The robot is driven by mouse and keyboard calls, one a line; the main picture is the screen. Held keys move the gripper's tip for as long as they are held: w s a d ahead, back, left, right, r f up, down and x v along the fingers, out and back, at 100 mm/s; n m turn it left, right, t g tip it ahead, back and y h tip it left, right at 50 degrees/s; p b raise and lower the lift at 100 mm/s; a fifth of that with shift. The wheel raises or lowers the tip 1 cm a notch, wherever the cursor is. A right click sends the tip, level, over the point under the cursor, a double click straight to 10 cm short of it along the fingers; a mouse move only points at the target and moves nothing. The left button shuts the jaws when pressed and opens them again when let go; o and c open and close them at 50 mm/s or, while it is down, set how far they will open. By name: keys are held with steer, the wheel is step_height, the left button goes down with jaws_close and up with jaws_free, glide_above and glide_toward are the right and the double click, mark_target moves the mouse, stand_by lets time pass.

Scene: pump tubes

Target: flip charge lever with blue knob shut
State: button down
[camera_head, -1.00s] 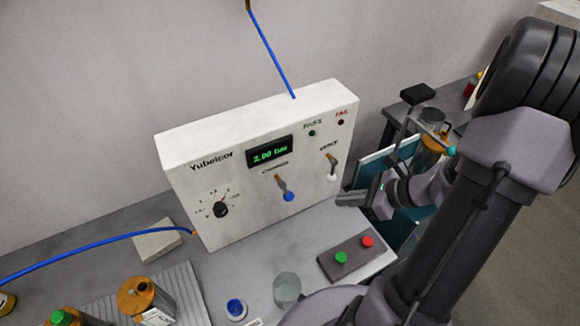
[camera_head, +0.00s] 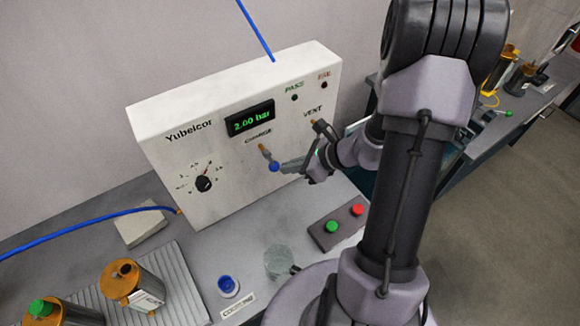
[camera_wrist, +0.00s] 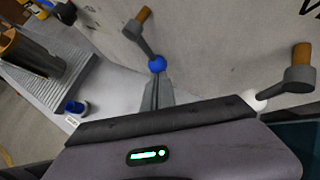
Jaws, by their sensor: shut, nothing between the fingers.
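The charge lever with its blue knob (camera_head: 274,167) is on the front of the white Yubelcor panel (camera_head: 160,120), below the CHARGE label and pointing down. In the wrist view the blue knob (camera_wrist: 157,64) hangs at the end of a grey arm from a brass stem (camera_wrist: 143,15). My gripper (camera_head: 284,165) is shut and empty, its tips right at the blue knob in the head view. In the wrist view the gripper tips (camera_wrist: 157,78) sit just below the knob; whether they touch it I cannot tell.
The vent lever (camera_wrist: 298,78) with a white knob (camera_wrist: 256,101) is to the right. The display (camera_head: 250,118) reads 2.00 bar.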

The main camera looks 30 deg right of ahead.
steer(key=shift+a+f+m+y+b, duration=0.4)
steer(key=shift+a+f+y, duration=0.15)
steer(key=shift+a+y, duration=0.35)
steer(key=shift+d, duration=0.1)
